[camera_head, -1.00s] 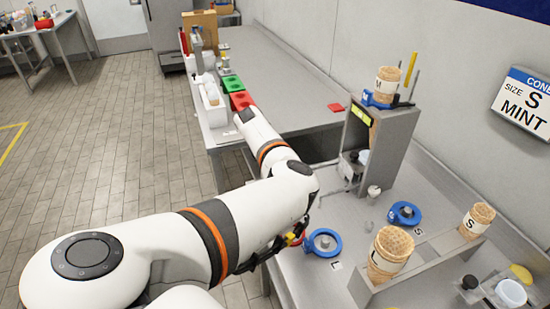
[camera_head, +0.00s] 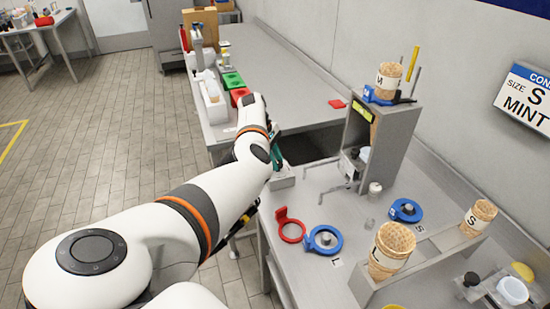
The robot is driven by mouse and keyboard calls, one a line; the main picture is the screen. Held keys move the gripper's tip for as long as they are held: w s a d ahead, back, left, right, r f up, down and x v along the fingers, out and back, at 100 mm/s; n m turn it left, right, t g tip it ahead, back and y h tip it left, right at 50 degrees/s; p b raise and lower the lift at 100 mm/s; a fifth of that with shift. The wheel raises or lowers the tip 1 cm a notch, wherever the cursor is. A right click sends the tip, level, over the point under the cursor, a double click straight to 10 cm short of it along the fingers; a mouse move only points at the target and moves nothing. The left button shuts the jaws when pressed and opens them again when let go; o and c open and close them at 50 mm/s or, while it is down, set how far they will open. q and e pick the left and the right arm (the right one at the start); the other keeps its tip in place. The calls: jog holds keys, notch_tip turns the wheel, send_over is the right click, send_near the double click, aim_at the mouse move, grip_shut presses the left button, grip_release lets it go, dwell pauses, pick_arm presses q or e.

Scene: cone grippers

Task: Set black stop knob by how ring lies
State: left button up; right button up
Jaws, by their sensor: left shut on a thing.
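A red ring (camera_head: 291,230) with a tab towards the back lies flat on the near counter, beside a blue ring (camera_head: 323,240) around a grey post. My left gripper (camera_head: 277,157) is low over a pale block (camera_head: 283,179) at the counter's left edge. Its teal part shows beside my wrist. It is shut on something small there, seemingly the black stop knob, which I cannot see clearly. My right gripper (camera_head: 236,217) seems to be the black and yellow part mostly hidden under my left arm; its jaws cannot be made out.
A grey dispenser (camera_head: 398,145) with a cone on top stands behind the rings. Another blue ring (camera_head: 405,210) lies near its foot. A cone rack (camera_head: 425,253) stands at the right. The wall sign (camera_head: 530,100) reads size S, mint. The back counter (camera_head: 285,85) is mostly clear.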

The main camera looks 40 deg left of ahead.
pick_arm(q)
jog(key=shift+m, duration=0.3)
jog(key=o, duration=1)
jog(key=shift+c, duration=0.2)
jog(key=b+v, duration=0.1)
jog(key=v, duration=1.1)
jog(key=shift+w+b, duration=0.15)
jog(key=shift+b, duration=0.15)
